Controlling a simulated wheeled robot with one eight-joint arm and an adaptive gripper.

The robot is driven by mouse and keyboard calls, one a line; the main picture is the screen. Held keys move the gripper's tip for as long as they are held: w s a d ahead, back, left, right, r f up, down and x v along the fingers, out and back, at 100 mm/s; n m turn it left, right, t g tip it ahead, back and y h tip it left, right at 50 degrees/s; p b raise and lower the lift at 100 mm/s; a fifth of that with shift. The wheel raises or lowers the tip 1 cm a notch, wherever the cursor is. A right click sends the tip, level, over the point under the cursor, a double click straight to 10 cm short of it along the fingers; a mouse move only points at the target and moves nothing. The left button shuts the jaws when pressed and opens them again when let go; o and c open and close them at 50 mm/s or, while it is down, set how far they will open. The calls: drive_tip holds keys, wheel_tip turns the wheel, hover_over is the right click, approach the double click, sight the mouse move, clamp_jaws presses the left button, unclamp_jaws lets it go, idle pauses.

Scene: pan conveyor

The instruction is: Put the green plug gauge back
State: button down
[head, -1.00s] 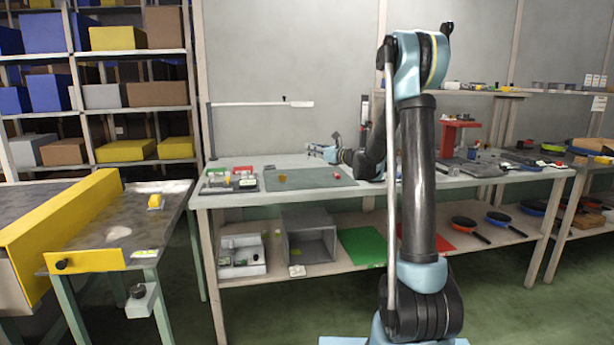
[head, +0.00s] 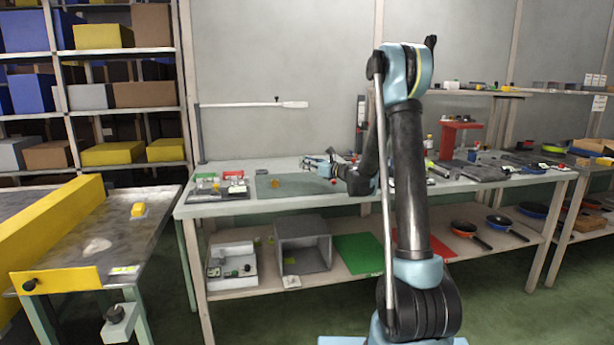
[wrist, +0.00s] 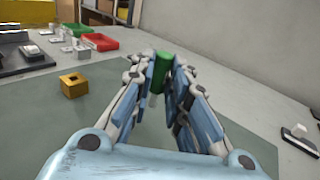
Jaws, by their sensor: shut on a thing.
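My gripper (wrist: 163,78) is shut on the green plug gauge (wrist: 161,68), a green cylinder held between the fingertips in the wrist view. A thin pale part shows below it, partly hidden by the fingers. A brass-coloured block (wrist: 73,85) with a square-looking top and a dark hole stands on the grey-green mat (wrist: 60,130), left of the gripper and apart from it. In the head view the block (head: 275,183) is on the mat (head: 262,192), and my gripper (head: 318,163) is above the mat to its right. The gauge is too small to make out there.
A green tray (wrist: 101,42) and a red tray (wrist: 69,17) lie beyond the mat, with several small grey parts near them. A white-and-black item (wrist: 300,138) lies on the right. A yellow-edged conveyor (head: 60,220) stands left of the table. Much of the mat is clear.

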drive_tip(key=shift+f, duration=2)
drive_tip(key=shift+f, duration=0.1)
drive_tip(key=c, duration=1.5)
unclamp_jaws()
drive_tip(key=shift+s, duration=0.1)
drive_tip(key=shift+c, duration=0.2)
